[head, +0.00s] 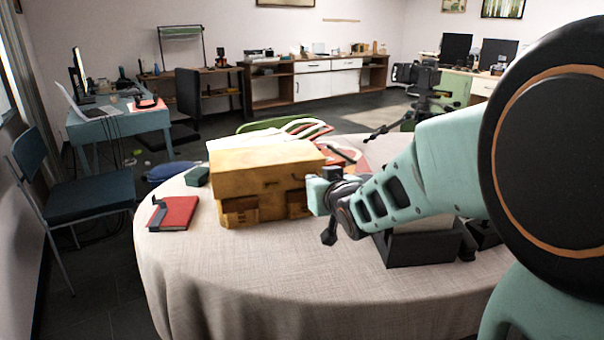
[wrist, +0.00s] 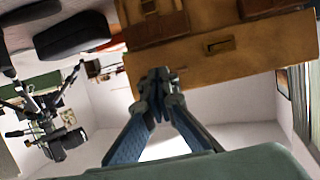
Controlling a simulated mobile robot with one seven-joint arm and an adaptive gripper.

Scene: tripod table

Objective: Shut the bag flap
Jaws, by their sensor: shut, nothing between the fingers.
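A tan leather bag (head: 250,208) stands upright on the cloth-covered round table (head: 230,280). Its flap (head: 262,160) covers the top and hangs over the upper front, above two brown pockets. I cannot tell whether the flap is fully down. The wrist view shows the bag upside down, with the flap's clasp (wrist: 219,45) and a brown pocket (wrist: 155,22). My gripper (wrist: 155,76) is shut and empty, its tips overlapping the flap in this view; contact is unclear. In the head view my arm's end is at the bag's right, with the fingertips hard to make out.
A red notebook (head: 173,212) and a small dark green box (head: 197,176) lie left of the bag. A dark box (head: 415,250) stands on the right, partly under my arm. The table's front is clear.

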